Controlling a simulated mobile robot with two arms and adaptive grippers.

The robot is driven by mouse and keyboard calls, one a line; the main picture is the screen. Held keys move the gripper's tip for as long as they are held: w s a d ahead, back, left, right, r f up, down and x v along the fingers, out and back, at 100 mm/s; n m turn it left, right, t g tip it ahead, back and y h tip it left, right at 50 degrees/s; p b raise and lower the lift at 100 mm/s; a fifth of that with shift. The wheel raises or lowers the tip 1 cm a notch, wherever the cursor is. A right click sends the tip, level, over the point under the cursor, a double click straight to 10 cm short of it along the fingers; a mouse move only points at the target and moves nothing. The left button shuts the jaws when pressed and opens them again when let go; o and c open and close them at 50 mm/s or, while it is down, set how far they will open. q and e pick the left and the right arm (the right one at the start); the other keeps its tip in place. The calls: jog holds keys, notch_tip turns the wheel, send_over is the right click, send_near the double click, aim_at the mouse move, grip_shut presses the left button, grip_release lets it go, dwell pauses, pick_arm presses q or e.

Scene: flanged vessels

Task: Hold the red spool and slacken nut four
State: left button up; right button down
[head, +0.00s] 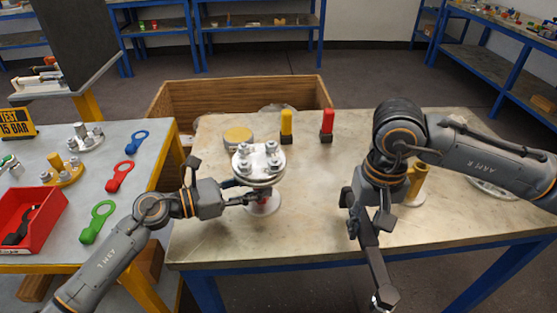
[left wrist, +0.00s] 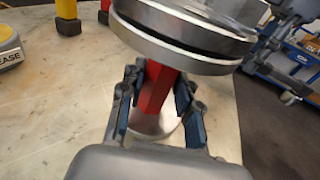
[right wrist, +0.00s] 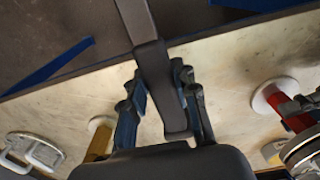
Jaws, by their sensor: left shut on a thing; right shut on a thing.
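The red spool (left wrist: 157,88) stands upright on the table on a round pale foot, with a bolted metal flange pair on top. In the head view its flange (head: 258,163) shows several nuts; I cannot tell which is nut four. My left gripper (head: 255,198) is shut around the spool's red neck, below the flange. My right gripper (head: 368,212) is shut on a dark grey wrench (head: 375,262). The wrench points toward the front edge, its ring end low and apart from the flange. In the right wrist view the wrench (right wrist: 155,75) lies between the fingers.
A yellow spool (head: 417,182) stands behind my right gripper. Yellow (head: 286,127) and red (head: 326,125) markers and a yellow-topped tin (head: 237,136) stand at the back. The side table at left holds coloured wrenches (head: 97,222) and a red tray (head: 45,222). The table between my grippers is clear.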

jog(key=shift+w+r, duration=0.15)
jog(key=w+r+m, duration=0.2)
jog(key=m, duration=0.1)
jog(key=w+r+m, duration=0.2)
jog(key=r, duration=0.1)
jog(key=w+r+m, duration=0.2)
jog(key=w+m, duration=0.1)
jog(key=shift+d+r+m, duration=0.15)
jog(key=shift+d+m, duration=0.15)
jog(key=shift+d, duration=0.05)
jog(key=w+a+r+m, duration=0.2)
jog(key=r+m, duration=0.4)
jog(key=m, duration=0.1)
jog(key=w+a+r+m, duration=0.2)
jog(key=r+m, duration=0.3)
jog(key=m, duration=0.1)
jog(key=s+a+f+m, duration=0.3)
jog(key=a+f+m, duration=0.1)
jog(key=a, duration=0.5)
jog(key=shift+s+a+f+m, duration=0.25)
jog(key=shift+s+f+m, duration=0.1)
jog(key=shift+m, duration=0.35)
jog(key=shift+f, duration=0.1)
jog(key=shift+f, duration=1.1)
